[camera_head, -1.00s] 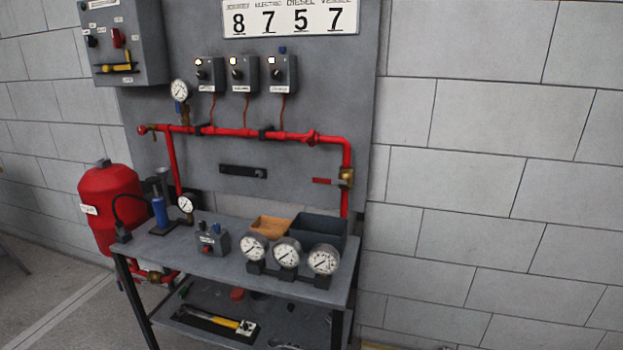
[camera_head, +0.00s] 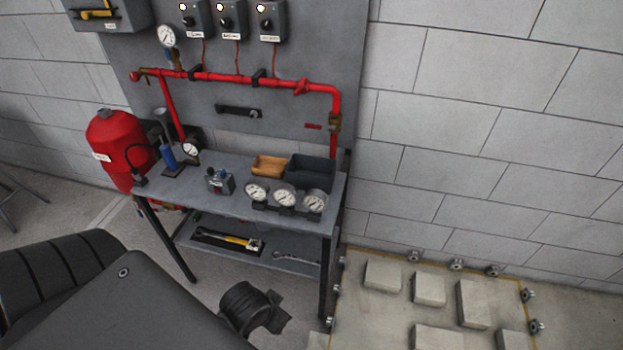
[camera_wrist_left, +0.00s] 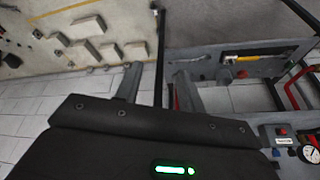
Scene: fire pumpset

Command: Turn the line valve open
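The line valve is a brass body (camera_head: 334,123) on the red pipe's right-hand vertical run, above the bench's right rear corner. Its red lever (camera_head: 313,126) sticks out horizontally to the left, across the pipe. My left gripper (camera_wrist_left: 160,87) shows in the left wrist view with its two grey fingers apart and nothing between them. It is well away from the valve. In the head view dark parts of my arm fill the lower left, and I cannot make out the fingertips there. My right gripper is not in view.
The bench (camera_head: 215,205) holds three gauges (camera_head: 284,195), a dark bin (camera_head: 311,172), a wooden tray (camera_head: 270,165) and a switch box (camera_head: 220,182). A yellow-handled tool (camera_head: 228,239) lies on its shelf. A pallet with blocks (camera_head: 345,300) lies right of the bench.

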